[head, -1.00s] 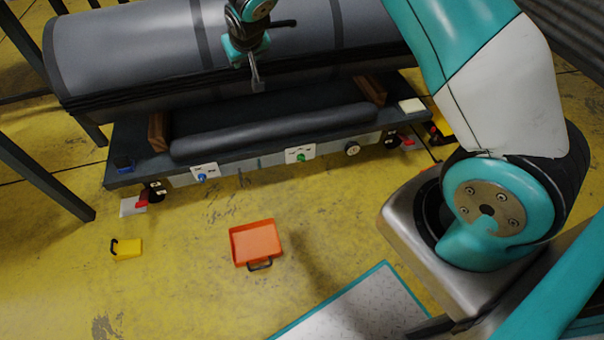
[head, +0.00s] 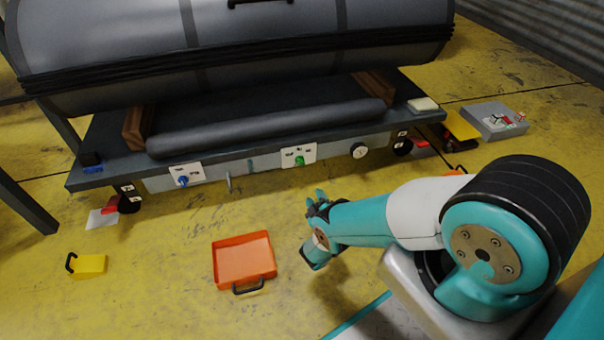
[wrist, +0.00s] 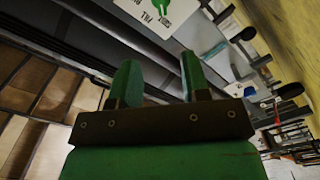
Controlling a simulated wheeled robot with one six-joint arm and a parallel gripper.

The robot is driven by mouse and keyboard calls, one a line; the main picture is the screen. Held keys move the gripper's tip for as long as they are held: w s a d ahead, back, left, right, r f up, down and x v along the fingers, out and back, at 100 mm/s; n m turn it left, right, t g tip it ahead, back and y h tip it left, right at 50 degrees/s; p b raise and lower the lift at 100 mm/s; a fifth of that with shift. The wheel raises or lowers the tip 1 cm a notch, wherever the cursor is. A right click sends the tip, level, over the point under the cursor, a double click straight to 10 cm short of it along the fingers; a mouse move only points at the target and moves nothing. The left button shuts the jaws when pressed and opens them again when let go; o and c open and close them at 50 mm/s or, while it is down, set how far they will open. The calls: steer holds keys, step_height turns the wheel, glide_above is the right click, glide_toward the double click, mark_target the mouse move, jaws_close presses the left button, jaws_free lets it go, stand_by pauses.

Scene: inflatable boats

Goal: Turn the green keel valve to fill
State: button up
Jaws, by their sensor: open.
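The green valve (head: 299,160) sits on a white labelled plate (head: 311,151) on the front edge of the dark cradle. In the wrist view, part of a white plate (wrist: 140,8) with a green part (wrist: 168,9) shows at the top edge, cut off. Which way the valve points is too small to tell. My gripper (head: 319,195) is in front of the cradle, below and slightly right of the green valve, apart from it. In the wrist view my gripper (wrist: 160,80) has its two green fingers spread, with nothing between them.
A blue valve (head: 183,181) sits on another white plate to the left; a round dark-centred fitting (head: 358,150) is to the right. The grey hull (head: 260,50) lies above. An orange tray (head: 244,262) and yellow box (head: 90,265) are on the floor. A grey box (head: 480,122) stands right.

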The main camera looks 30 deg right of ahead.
mark_target(301, 164)
steer(key=shift+f+b+x, duration=0.1)
steer(key=shift+b+x, duration=3.5)
steer(key=shift+x, duration=0.65)
steer(key=shift+f+b+x, duration=0.15)
steer(key=shift+b+x, duration=3.4)
steer(key=shift+x, duration=0.7)
jaws_close()
